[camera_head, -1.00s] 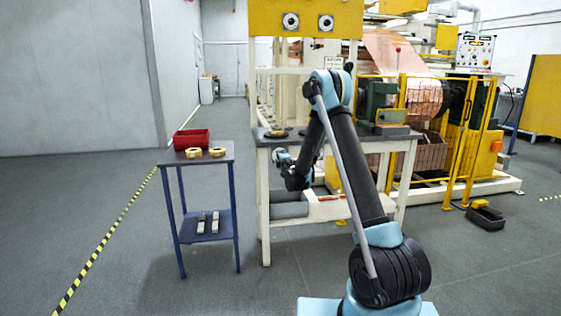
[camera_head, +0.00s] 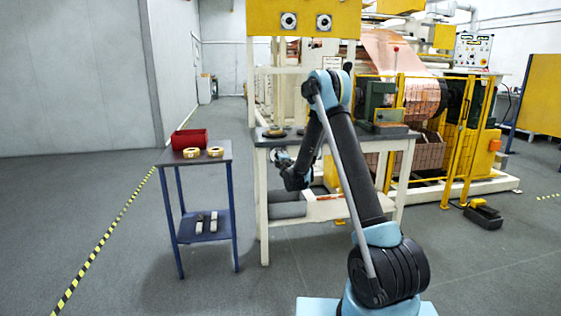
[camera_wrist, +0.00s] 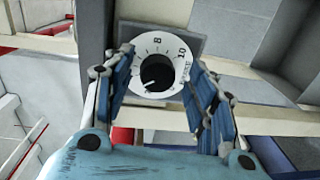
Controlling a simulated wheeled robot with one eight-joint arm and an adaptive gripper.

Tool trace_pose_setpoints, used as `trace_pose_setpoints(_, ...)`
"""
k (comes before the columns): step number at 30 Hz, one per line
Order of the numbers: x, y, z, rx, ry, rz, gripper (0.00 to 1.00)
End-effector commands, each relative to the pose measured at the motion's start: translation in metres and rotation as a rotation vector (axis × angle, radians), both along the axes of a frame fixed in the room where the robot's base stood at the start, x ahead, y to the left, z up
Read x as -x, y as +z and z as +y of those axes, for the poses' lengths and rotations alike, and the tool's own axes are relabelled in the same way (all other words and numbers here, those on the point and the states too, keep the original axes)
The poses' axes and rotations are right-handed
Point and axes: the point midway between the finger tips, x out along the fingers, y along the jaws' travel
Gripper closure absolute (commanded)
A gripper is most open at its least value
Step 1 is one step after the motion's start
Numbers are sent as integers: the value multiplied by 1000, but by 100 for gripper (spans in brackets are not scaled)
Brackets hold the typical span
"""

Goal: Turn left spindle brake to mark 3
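A round white dial (camera_wrist: 136,59) with a black knob (camera_wrist: 157,72) at its centre sits on a grey plate in the wrist view. The figures 8 and 10 show at its top and upper right; other figures are hidden or too small to read. A pale pointer line on the knob points to the lower left. My gripper (camera_wrist: 160,92) is open, with one finger on each side of the dial and the knob between them. I cannot tell whether the fingers touch the knob. In the head view my gripper (camera_head: 281,158) is at the bench's front left, hiding the dial.
A cream bench (camera_head: 264,215) carries a green machine part (camera_head: 381,103). A blue side table (camera_head: 222,151) with a red bin (camera_head: 189,138) stands to its left. A yellow panel (camera_head: 262,22) with two round fittings is above. Yellow guard bars (camera_head: 462,150) stand at right; floor is clear at left.

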Motion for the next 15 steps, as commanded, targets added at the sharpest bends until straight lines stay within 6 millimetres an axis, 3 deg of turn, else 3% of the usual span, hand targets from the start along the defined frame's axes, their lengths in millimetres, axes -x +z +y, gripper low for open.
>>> trace_pose_setpoints(8, 6, 1, -1, 0, 1, 0, 48)
trace_pose_setpoints(15, 42, 3, -12, 0, 1, 1, 48)
